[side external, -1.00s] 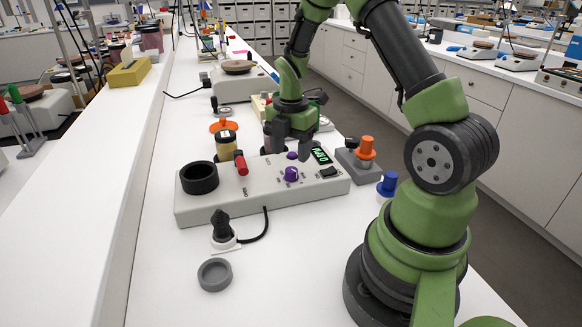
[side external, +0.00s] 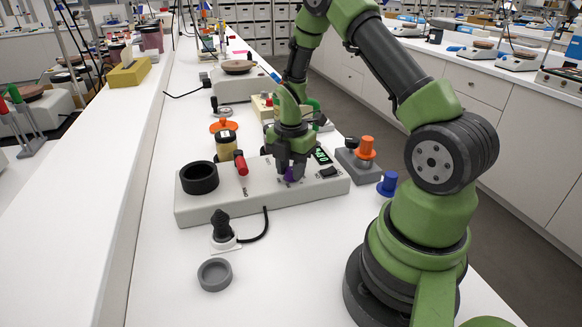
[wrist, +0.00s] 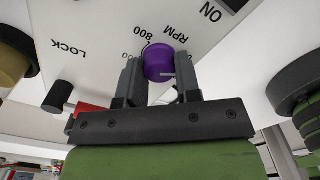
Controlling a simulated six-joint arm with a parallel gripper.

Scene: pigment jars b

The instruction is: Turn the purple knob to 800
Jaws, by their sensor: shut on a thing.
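The purple knob (side external: 289,176) is on the sloped top of the pale grey control box (side external: 262,206). My gripper (side external: 290,170) reaches down over it from above. In the wrist view the knob (wrist: 158,60) sits between the two dark fingers of my gripper (wrist: 158,74), which are shut on its sides. The "800" and "RPM" labels are on the panel just beyond the knob; another number is partly covered by a finger. A small pale mark shows on the knob's near side. I cannot tell its exact setting.
A lit green display (side external: 321,155) and a black switch (side external: 328,172) are right of the knob. A red-handled lever (side external: 241,163) and black cup (side external: 199,178) are left. An orange knob (side external: 366,147) stands on a grey box behind.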

